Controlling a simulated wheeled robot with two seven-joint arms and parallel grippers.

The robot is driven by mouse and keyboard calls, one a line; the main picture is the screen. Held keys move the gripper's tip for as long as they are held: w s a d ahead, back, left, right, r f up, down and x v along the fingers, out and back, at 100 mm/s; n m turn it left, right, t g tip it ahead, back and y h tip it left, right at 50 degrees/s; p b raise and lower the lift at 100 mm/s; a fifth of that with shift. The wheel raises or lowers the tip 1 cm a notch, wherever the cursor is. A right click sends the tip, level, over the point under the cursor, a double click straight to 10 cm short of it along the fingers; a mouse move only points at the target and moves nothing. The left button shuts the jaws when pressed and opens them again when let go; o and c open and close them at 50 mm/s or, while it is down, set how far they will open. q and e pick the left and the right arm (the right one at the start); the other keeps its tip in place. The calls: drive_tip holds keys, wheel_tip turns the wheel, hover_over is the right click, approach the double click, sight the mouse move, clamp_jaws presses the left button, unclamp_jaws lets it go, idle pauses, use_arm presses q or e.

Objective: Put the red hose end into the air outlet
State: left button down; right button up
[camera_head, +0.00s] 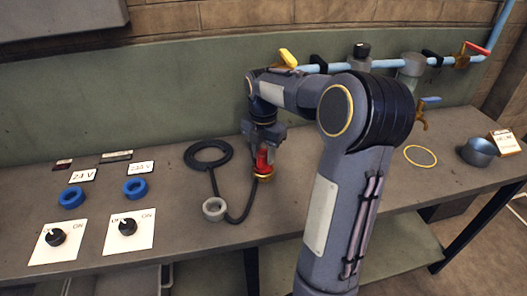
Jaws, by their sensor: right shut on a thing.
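The red hose end (263,160) is upright in the jaws of my right gripper (264,146), which points down over the middle of the bench. A brass-coloured ring (263,175) shows just below the red part; I cannot tell whether it belongs to the hose end or to the bench. A thin dark hose (243,212) curves from there toward a grey ring (214,209) on the bench. I cannot tell which fitting is the air outlet. My left gripper is not in view.
A black ring (209,144) lies left of the gripper. Two blue rings (72,198) and two switch plates (129,232) are at the left. A blue pipe (384,64) with valves runs along the back wall.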

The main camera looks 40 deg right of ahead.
drive_tip(key=shift+f, duration=0.15)
drive_tip(key=o, duration=1.2)
drive_tip(key=shift+c, duration=0.2)
wheel_tip(320, 180, up, 7)
drive_tip(key=shift+r+p, duration=0.15)
drive_tip(key=shift+p, duration=0.2)
drive_tip(key=shift+r, duration=0.35)
